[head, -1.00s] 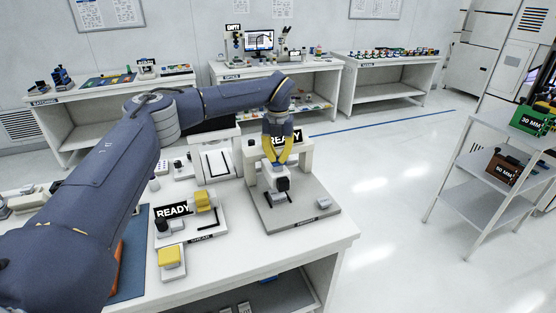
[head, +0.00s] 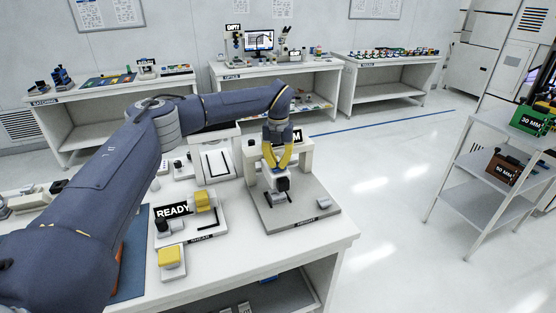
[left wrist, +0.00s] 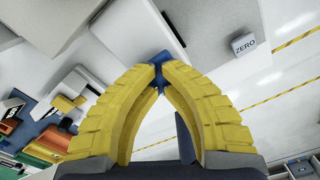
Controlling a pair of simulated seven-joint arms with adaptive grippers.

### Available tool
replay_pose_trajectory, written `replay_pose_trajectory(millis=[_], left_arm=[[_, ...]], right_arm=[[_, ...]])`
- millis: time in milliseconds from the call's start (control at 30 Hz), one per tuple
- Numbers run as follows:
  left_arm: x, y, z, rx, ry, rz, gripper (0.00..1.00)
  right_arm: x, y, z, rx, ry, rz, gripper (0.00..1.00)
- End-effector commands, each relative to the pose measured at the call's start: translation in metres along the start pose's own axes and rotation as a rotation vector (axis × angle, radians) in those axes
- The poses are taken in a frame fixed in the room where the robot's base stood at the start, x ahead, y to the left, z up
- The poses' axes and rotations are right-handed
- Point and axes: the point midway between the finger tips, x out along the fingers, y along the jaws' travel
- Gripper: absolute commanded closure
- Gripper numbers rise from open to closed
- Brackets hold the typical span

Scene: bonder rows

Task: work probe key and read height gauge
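The height gauge has a grey base plate (head: 300,212), a pale column (head: 306,155) and a dark probe head (head: 283,184) above a small light part. Its black display is mostly covered by my gripper; only a final "M" shows at its right end. My left gripper (head: 276,166) points down at the gauge top, its yellow fingers together. In the left wrist view the fingertips (left wrist: 161,68) meet at a small blue piece (left wrist: 166,62), which may be the probe key; contact cannot be told. A key marked ZERO (left wrist: 243,44) lies apart from them. My right gripper is out of view.
A second station with a READY sign (head: 173,210) and yellow blocks (head: 170,257) stands left of the gauge on the white bench (head: 240,262). A shelf rack (head: 490,187) with 30 MM (head: 529,120) and 50 MM boxes is at right. Floor between is clear.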

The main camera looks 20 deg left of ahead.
Motion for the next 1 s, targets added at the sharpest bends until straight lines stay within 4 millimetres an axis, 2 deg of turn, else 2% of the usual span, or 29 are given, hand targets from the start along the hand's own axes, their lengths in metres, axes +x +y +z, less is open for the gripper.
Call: replay_pose_trajectory(millis=[367, 667, 1000], left_arm=[[-0.003, 0.0, 0.0, 0.0, 0.0, 0.0, 1.0], [-0.022, 0.0, 0.0, 0.001, -0.001, 0.0, 1.0], [-0.022, 0.0, 0.0, 0.0, 0.0, 0.0, 1.0]], right_arm=[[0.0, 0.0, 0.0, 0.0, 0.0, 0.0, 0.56], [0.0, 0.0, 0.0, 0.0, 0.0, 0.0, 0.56], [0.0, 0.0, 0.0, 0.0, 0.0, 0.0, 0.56]])
